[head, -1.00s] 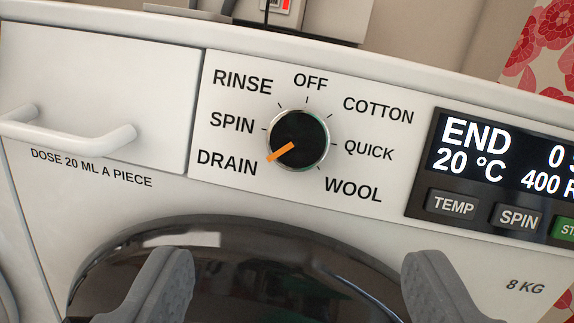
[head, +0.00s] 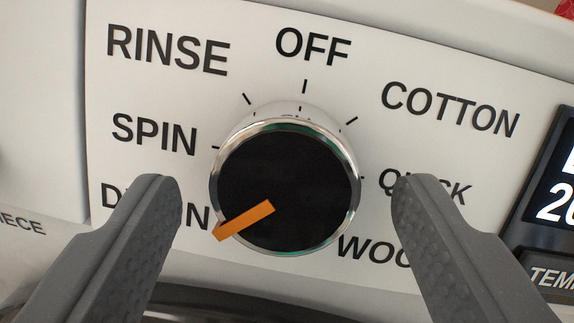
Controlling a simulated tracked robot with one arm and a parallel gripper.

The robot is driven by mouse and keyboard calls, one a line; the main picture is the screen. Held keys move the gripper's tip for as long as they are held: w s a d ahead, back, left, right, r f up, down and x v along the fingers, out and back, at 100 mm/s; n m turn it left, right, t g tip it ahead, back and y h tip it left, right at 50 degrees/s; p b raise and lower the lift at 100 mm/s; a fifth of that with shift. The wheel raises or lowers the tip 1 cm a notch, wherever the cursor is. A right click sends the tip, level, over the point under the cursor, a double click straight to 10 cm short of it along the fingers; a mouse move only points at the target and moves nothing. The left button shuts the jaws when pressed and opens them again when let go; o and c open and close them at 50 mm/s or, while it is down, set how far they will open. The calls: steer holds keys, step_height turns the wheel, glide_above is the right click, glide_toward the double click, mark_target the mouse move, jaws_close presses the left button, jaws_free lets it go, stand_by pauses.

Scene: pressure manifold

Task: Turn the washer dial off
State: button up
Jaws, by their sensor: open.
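The washer dial (head: 300,180) is a round black knob with a shiny chrome rim, in the middle of the head view. Its orange pointer (head: 245,220) points down and left to DRAIN. The OFF mark (head: 313,47) is printed straight above the dial. My gripper (head: 286,195) is open, with one grey finger on each side of the dial. A gap shows between each finger and the rim. The left finger covers part of DRAIN and the right one covers part of QUICK. How far the fingertips are from the panel is hard to tell.
The white panel (head: 180,95) carries RINSE, SPIN, COTTON and WOOL around the dial. The black display (head: 560,215) and the TEMP button (head: 550,276) are at the right edge. The dark door rim shows along the bottom.

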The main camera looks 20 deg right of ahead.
steer(key=shift+w+d, duration=0.1)
steer(key=shift+w, duration=0.2)
